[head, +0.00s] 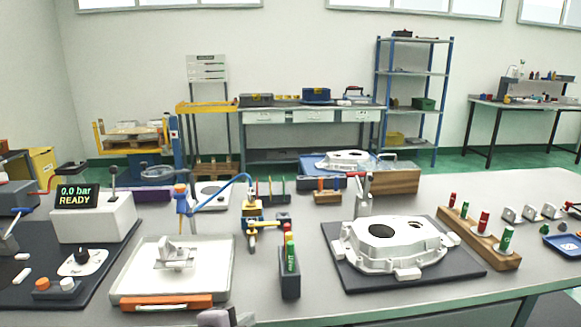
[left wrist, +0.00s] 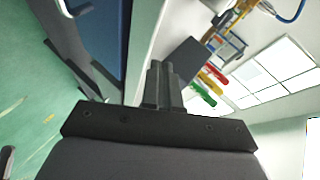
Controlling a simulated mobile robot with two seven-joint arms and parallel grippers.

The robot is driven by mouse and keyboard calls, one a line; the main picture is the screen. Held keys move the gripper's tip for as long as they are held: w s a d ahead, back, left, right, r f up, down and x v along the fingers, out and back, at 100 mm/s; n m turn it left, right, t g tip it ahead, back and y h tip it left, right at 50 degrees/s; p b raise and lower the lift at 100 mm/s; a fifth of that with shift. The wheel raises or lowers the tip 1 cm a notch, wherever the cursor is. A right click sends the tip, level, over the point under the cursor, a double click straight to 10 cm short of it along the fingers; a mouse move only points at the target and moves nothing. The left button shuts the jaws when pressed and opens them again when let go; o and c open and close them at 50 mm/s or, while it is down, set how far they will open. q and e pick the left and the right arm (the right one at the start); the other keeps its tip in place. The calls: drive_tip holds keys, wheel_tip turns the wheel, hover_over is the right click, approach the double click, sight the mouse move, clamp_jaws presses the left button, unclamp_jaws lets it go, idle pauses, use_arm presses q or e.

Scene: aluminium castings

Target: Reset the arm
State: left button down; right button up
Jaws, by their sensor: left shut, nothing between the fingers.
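My left gripper (head: 226,318) shows only as a small dark piece at the bottom edge of the head view, in front of the table's near edge. In the left wrist view its two dark fingers (left wrist: 160,82) are together with nothing between them. Its fingers are apart from the things on the table. My right gripper is in neither view.
A grey table holds an aluminium casting (head: 392,243) on a dark mat, a white tray (head: 133,277) with an orange-handled front, a dark block with green and red pieces (head: 290,270), and a wooden rack (head: 478,236). A "0.0 bar READY" box (head: 93,222) stands left.

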use_arm(q)
drive_tip(key=s+a+f+n+g+y, duration=0.25)
drive_tip(key=s+a+n, duration=0.3)
drive_tip(key=s, duration=0.45)
drive_tip(key=s+a+f+n+g+y, duration=0.1)
drive_tip(key=s+a+f+n+g, duration=0.4)
drive_tip(key=s, duration=0.6)
drive_tip(key=s+a+f+n+g+y, duration=0.15)
drive_tip(key=s+a+n, duration=0.35)
drive_tip(key=s, duration=0.5)
drive_tip(key=w+d+f+t+h, duration=0.2)
drive_tip(key=w+d+f+t, duration=0.2)
drive_tip(key=w+f+t, duration=0.2)
wheel_tip(320, 180, down, 2)
drive_tip(key=shift+w+d+f+t, duration=0.1)
drive_tip(key=shift+w+d+t, duration=0.1)
drive_tip(key=shift+t, duration=0.7)
